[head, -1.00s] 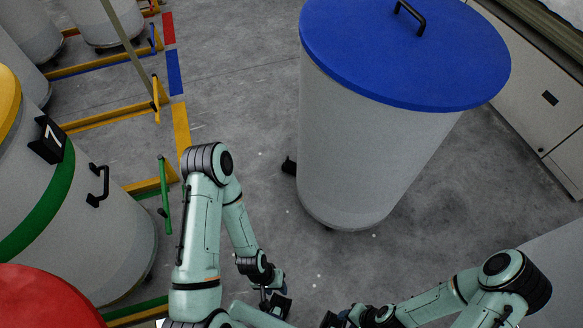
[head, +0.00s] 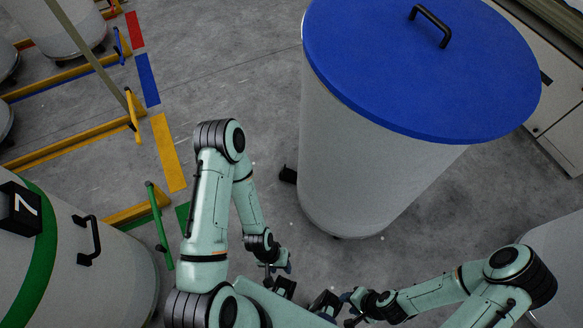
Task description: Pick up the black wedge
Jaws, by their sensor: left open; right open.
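A small black block-like thing (head: 289,174), which looks like the black wedge, lies on the floor against the lower left side of the large grey can (head: 385,165) with a blue lid. Its exact shape is hard to tell, and its right end meets the can's edge. My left gripper (head: 277,279) is open, low in the picture and below the wedge, apart from it. My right gripper (head: 340,305) is open near the bottom edge, to the right of the left one. Neither gripper touches the wedge, and I see nothing held.
A grey can (head: 115,278) with a green band and a black number 7 plate stands at left. Yellow floor rails (head: 62,142) and a green upright handle (head: 159,226) are beside it. A pale cabinet (head: 560,118) is at far right. Grey floor between the cans is open.

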